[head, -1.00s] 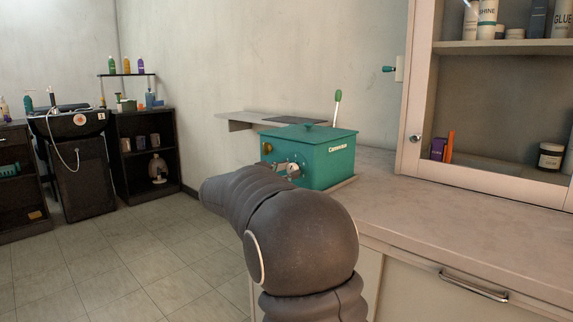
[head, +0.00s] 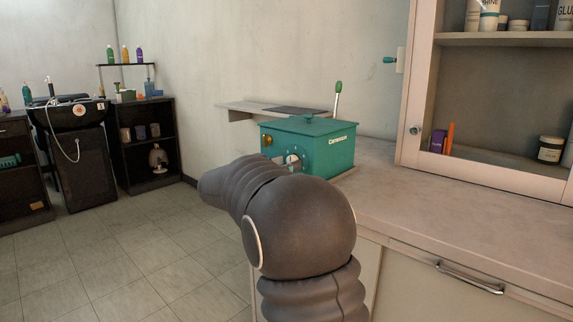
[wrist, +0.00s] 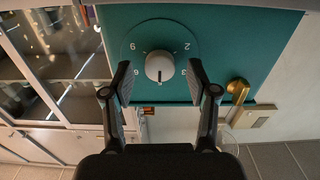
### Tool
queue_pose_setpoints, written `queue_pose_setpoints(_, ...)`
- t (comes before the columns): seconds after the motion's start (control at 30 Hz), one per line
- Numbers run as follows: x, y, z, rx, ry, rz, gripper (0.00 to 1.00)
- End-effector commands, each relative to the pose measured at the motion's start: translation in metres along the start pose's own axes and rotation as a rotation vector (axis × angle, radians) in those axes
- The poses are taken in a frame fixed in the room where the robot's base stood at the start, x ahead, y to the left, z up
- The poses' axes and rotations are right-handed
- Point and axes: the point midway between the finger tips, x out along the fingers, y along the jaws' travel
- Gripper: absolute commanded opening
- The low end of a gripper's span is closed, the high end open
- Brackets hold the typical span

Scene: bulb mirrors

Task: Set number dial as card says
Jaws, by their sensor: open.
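A teal box (head: 322,157) with a pale name label stands on the counter. The digits look turned over, and some are partly hidden by my fingers. My gripper (wrist: 160,79) is open, with one finger on each side of the knob and gaps between. In the head view, my arm partly covers the dial area. I cannot make out a card in either view.
A brass knob (wrist: 238,88) sticks out beside the dial. A green-tipped lever (head: 337,98) stands at the box's side. The pale counter (head: 440,215) is clear to the right, below a glass-fronted cabinet (head: 412,105). Dark shelves (head: 148,180) stand far left, beyond open floor.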

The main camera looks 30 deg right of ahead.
Motion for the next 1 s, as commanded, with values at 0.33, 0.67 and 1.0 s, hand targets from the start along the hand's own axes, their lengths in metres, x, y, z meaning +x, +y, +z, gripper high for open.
queue_pose_setpoints(0.33,-0.031,-0.001,0.000,0.001,0.000,-0.002,0.59)
queue_pose_setpoints(0.67,-0.053,0.000,0.000,0.002,0.000,0.000,0.59)
queue_pose_setpoints(1.0,-0.055,0.000,0.000,0.001,0.000,0.000,0.59)
